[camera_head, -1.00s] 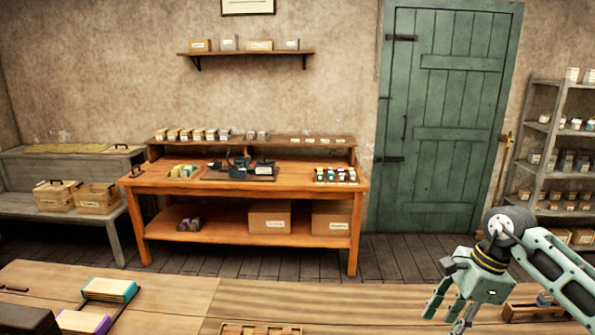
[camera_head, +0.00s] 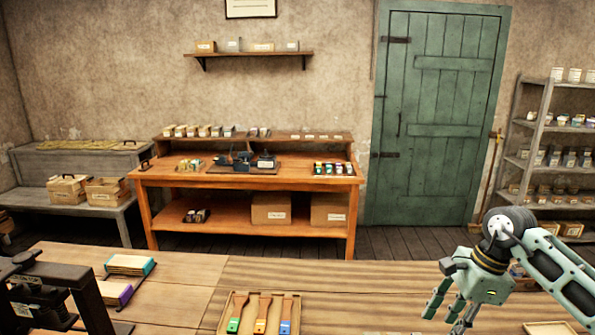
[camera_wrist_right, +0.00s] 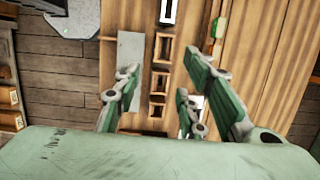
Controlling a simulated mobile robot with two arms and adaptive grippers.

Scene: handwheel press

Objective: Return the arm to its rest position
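My right gripper (camera_head: 457,306) hangs at the lower right of the head view, above the near wooden table (camera_head: 375,297). Its fingers point down and are spread apart with nothing between them. In the right wrist view the fingers of the right gripper (camera_wrist_right: 160,100) are also apart and empty, with the table top and a wooden rack (camera_wrist_right: 159,83) below them. My left gripper is not in either view.
An orange workbench (camera_head: 247,183) and a green door (camera_head: 440,115) stand behind. Bare tabletop lies right of the tray.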

